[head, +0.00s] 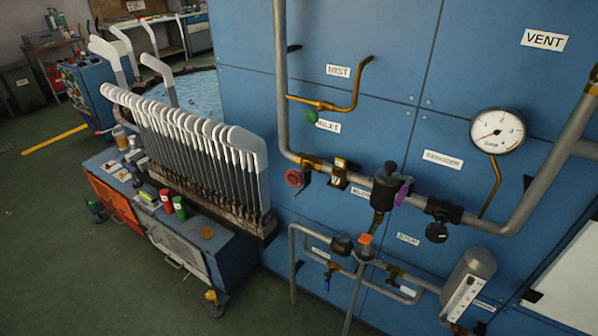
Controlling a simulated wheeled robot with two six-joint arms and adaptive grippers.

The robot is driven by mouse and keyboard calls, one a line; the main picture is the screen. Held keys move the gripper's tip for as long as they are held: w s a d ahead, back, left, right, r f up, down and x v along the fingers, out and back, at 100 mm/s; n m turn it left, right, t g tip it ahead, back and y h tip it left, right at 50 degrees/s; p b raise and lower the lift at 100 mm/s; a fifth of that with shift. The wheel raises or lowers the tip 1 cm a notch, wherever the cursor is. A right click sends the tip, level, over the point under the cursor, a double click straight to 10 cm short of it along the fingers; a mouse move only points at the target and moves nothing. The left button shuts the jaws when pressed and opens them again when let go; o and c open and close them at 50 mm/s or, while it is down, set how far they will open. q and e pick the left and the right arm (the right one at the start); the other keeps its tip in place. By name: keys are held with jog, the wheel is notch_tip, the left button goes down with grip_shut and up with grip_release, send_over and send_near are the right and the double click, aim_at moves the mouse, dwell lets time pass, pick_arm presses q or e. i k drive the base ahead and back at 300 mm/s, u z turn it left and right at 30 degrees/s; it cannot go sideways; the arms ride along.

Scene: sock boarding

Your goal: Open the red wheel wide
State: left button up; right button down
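The red wheel (293,178) is a small round handwheel on a brass valve at the lower left bend of the grey pipe, in front of the blue wall panel. It faces out to the left and stands clear, with nothing touching it. How far it is turned cannot be told. Neither my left gripper nor my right gripper shows in the head view.
A green knob (312,116) sits on the brass pipe above the wheel. A black knob (437,232), an orange-capped valve (366,240) and a pressure gauge (497,131) are to the right. A rack of white sock boards (190,135) stands left on a cabinet.

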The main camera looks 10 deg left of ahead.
aim_at(297, 176)
jog(key=k, duration=0.5)
jog(key=u, duration=1.2)
jog(key=i, duration=1.1)
jog(key=z, duration=1.8)
